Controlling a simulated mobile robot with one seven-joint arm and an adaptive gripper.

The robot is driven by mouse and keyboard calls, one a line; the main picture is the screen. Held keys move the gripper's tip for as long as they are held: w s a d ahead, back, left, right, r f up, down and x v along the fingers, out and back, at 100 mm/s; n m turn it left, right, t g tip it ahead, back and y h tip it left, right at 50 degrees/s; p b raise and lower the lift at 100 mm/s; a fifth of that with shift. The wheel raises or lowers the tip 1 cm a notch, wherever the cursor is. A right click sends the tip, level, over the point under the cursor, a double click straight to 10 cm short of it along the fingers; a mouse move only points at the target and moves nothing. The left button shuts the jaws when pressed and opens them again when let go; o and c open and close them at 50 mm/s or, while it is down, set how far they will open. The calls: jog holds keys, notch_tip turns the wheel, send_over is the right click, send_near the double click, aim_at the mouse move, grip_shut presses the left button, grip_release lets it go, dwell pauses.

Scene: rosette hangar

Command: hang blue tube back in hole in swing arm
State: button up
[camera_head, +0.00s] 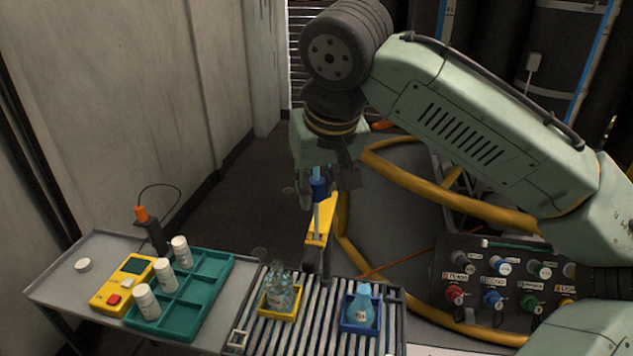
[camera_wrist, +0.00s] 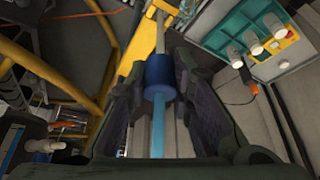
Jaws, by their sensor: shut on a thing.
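The blue tube (camera_head: 319,188) hangs roughly upright below my gripper (camera_head: 322,192), with a light blue top, a dark blue collar and a thin grey shaft. In the wrist view my gripper (camera_wrist: 155,88) has its two dark fingers on either side of the tube (camera_wrist: 159,70), shut on it. The yellow swing arm (camera_head: 319,240) lies just below and behind the collar, near the roller rack; it also shows in the wrist view (camera_wrist: 146,38), beside the shaft. The hole is not clearly visible. I cannot tell whether the shaft is in it or in front of the arm.
A roller rack (camera_head: 300,338) holds a yellow tray (camera_head: 265,309) with a clear flask and a blue tray (camera_head: 345,325) with a blue flask. On the left are a teal tray (camera_head: 205,290) with white bottles and a yellow meter (camera_head: 112,292). A knobbed control panel (camera_head: 500,255) stands right.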

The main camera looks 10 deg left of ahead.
aim_at(317, 219)
jog(key=shift+f+b, duration=0.6)
jog(key=shift+f, duration=0.6)
jog(key=shift+f+b, duration=1.35)
jog(key=shift+f, duration=1)
jog(key=o, duration=1)
jog(key=shift+f, duration=0.1)
jog(key=shift+o, duration=0.2)
jog(key=o, duration=0.6)
